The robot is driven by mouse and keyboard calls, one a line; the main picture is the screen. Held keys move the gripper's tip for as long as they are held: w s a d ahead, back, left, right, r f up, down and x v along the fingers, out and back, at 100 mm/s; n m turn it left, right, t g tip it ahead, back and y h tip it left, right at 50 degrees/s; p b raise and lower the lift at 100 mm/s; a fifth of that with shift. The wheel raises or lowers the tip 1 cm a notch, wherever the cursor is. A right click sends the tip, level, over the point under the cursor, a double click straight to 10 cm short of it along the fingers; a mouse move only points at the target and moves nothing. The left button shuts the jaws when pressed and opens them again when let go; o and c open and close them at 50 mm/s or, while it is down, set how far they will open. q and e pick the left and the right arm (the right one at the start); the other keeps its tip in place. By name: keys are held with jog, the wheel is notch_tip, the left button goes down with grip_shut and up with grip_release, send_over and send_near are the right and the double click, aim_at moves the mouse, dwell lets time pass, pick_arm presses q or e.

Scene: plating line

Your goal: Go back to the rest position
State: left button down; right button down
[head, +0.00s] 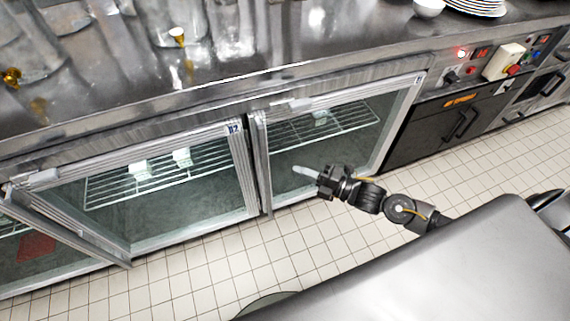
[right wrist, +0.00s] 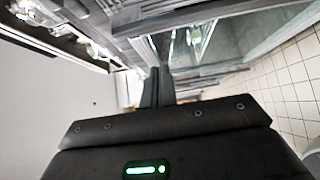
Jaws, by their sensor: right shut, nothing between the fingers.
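My right gripper (head: 306,172) is in the middle of the head view, its arm coming in from the lower right. It points left, in front of the glass doors of the counter fridge. In the right wrist view its two dark fingers (right wrist: 158,86) are together, with nothing seen between them. My left gripper is not in view.
A steel counter (head: 270,62) runs across the back, with a stack of plates (head: 475,6) at the far right. Below are glass fridge doors (head: 165,190), wire shelves with small pale items, and a dark oven front (head: 450,125). Tiled floor (head: 190,270) lies clear before them.

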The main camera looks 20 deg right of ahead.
jog(key=shift+v, duration=1.15)
jog(key=shift+s, duration=0.1)
